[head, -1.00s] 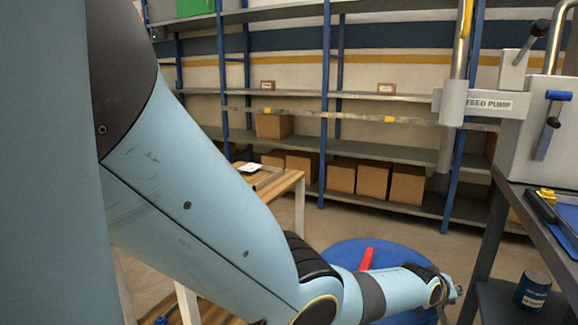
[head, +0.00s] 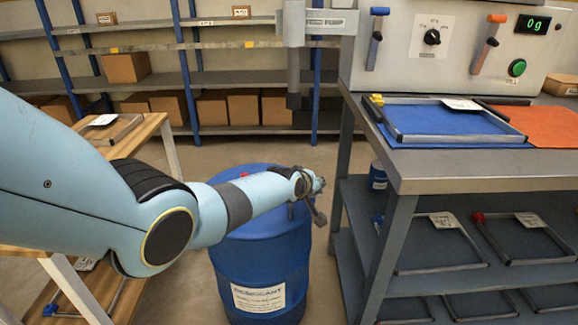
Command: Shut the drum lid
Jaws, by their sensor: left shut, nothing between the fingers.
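A blue drum (head: 257,262) with a white label stands on the floor left of the steel bench. Its blue top (head: 245,225) shows only partly, as my left arm crosses over it. A small bit of red (head: 244,174) shows at the far side of the top, mostly hidden behind the arm. I cannot tell whether the lid is fully seated. My left gripper (head: 318,213) is shut and empty, pointing down at the drum's right edge. I cannot tell whether it touches the drum. My right gripper is not in view.
The steel bench (head: 470,172) with the control panel (head: 455,45) stands close on the right, with frames on its lower shelf (head: 485,240). A wooden table (head: 140,133) is at left. Shelving with cardboard boxes (head: 213,108) lines the back. Floor is clear behind the drum.

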